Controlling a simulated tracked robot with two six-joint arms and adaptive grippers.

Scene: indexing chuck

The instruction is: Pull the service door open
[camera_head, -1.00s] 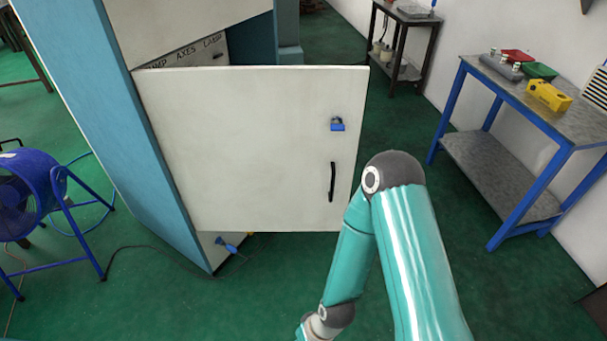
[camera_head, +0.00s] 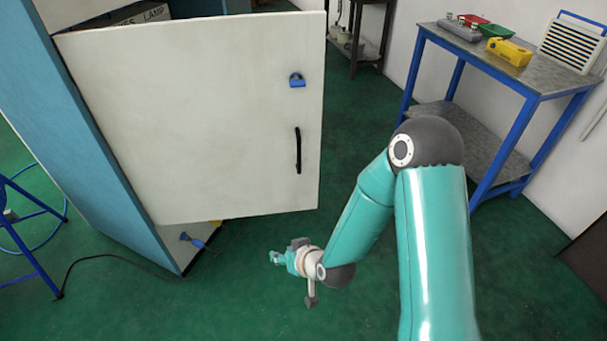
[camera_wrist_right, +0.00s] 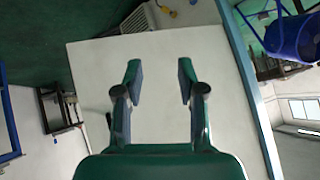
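The white service door (camera_head: 200,110) stands open from the blue cabinet (camera_head: 80,130), with a gap above it showing the cabinet's inside. A black upright handle (camera_head: 298,150) and a blue padlock (camera_head: 297,80) are near its free edge. My right gripper (camera_head: 276,258) is low in front of the door, below its bottom edge in the picture and apart from the handle. In the right wrist view, its two fingers (camera_wrist_right: 159,70) are spread with nothing between them, and the pale door panel (camera_wrist_right: 160,120) fills the space behind them. My left gripper is out of view.
A blue-legged bench (camera_head: 440,38) with trays and a yellow block (camera_head: 509,52) stands at the right. A dark-legged table is at the back. A blue stand (camera_head: 30,220) and a cable on the green floor are at the left. Floor between door and bench is clear.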

